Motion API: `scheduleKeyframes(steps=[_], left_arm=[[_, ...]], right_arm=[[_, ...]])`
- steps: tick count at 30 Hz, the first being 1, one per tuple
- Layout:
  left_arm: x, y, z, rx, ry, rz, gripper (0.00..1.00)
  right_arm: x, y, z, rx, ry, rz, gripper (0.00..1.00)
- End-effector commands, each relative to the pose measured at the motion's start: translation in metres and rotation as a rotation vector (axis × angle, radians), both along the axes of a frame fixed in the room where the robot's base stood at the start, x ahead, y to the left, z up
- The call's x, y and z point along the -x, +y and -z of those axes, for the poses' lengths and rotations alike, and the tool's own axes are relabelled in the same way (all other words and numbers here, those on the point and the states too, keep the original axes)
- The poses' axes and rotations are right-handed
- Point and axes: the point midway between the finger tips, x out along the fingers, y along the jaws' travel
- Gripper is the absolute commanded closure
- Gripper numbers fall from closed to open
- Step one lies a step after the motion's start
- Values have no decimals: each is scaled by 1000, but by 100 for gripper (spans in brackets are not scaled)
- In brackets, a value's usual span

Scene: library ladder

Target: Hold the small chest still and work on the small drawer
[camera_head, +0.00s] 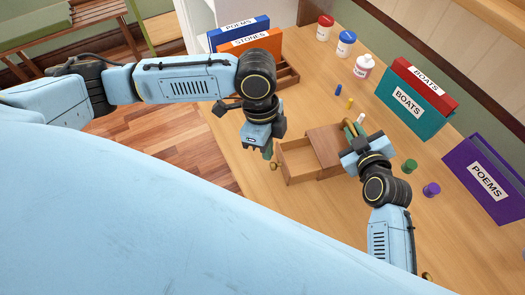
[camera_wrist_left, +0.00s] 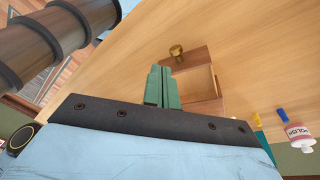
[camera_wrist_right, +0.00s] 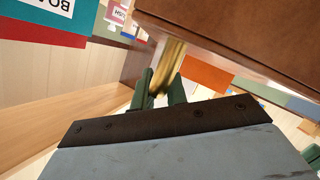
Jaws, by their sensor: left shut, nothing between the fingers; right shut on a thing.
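The small chest (camera_head: 324,139) is a brown wooden box on the table. Its small drawer (camera_head: 297,162) is pulled out to the left and looks empty inside; its front carries a brass knob (camera_head: 273,166). My left gripper (camera_head: 267,153) is shut and empty, above and beside the drawer's front end. In the left wrist view its green fingers (camera_wrist_left: 160,74) are together, apart from the knob (camera_wrist_left: 176,51). My right gripper (camera_head: 349,130) is shut on a brass handle (camera_wrist_right: 170,62) on the chest's right side. The chest's side (camera_wrist_right: 235,30) fills the top of the right wrist view.
Green and purple caps (camera_head: 410,165) (camera_head: 431,189) stand right of my right gripper. Teal and red BOATS boxes (camera_head: 412,103) and a purple POEMS box (camera_head: 484,180) stand at the right. A polish bottle (camera_head: 363,67) and jars (camera_head: 325,28) stand behind. The table's left edge is near the drawer.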

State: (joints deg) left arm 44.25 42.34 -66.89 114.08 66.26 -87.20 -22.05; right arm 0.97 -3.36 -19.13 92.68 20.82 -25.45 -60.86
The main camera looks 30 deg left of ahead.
Motion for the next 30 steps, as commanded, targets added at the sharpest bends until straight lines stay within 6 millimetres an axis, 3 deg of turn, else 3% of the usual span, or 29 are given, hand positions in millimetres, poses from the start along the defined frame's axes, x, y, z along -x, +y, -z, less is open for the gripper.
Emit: scheduleKeyframes(steps=[7, 15, 24, 30], left_arm=[[15, 26, 13, 235, -14, 239, 100], [21, 66, 16, 423, -172, 479, 100], [21, 106, 12, 492, -380, 693, 100], [20, 113, 11, 496, -438, 750, 100]], right_arm=[[0, 0, 0, 1, 1, 1, 100], [0, 0, 0, 1, 1, 1, 100], [0, 0, 0, 0, 0, 0, 100], [0, 0, 0, 0, 1, -1, 100]])
